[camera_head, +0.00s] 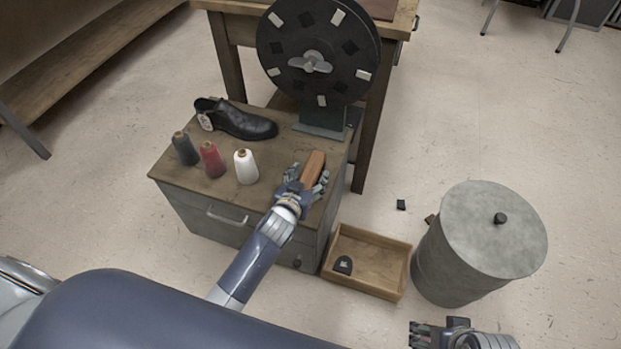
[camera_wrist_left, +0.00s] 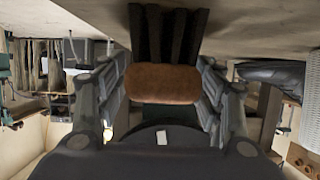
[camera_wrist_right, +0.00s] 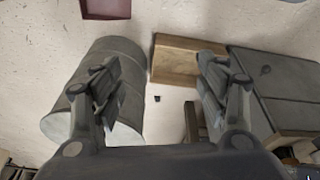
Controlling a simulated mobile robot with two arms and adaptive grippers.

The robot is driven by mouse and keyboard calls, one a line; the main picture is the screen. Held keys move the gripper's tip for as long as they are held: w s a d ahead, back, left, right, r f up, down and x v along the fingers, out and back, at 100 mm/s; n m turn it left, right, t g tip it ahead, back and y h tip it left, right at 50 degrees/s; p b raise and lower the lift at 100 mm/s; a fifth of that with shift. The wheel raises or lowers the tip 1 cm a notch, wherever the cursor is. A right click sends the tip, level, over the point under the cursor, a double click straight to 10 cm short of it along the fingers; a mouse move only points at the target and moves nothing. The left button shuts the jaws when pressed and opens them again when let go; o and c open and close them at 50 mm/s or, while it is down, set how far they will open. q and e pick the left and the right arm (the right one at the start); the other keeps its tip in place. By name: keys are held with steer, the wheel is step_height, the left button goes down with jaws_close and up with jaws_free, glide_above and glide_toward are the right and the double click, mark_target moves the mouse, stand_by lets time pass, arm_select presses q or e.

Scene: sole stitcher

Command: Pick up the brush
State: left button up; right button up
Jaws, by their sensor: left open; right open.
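The brush (camera_head: 314,168) has a brown wooden back and lies near the right edge of the small cabinet's top (camera_head: 262,198). My left gripper (camera_head: 306,182) is at the brush, its open fingers on either side of the near part. In the left wrist view the brush (camera_wrist_left: 164,84) sits between the two open fingers, with dark bristles beyond it. Whether the fingers touch it I cannot tell. My right gripper (camera_head: 415,335) is open and empty at the lower right; its spread fingers also show in the right wrist view (camera_wrist_right: 160,85).
A black shoe (camera_head: 240,122) and three thread cones, grey (camera_head: 185,150), red (camera_head: 212,160) and white (camera_head: 246,167), stand left of the brush. A black wheel machine (camera_head: 318,50) rises behind. A wooden box (camera_head: 368,262) and a metal drum (camera_head: 480,245) stand right of the cabinet.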

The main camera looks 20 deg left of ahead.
arm_select(q)
steer(key=shift+x, duration=1.15)
arm_select(e)
steer(key=shift+v, duration=1.4)
steer(key=shift+d, duration=0.1)
arm_select(q)
steer(key=c, duration=1.2)
steer(key=shift+r, duration=0.15)
arm_select(e)
steer(key=shift+w, duration=0.1)
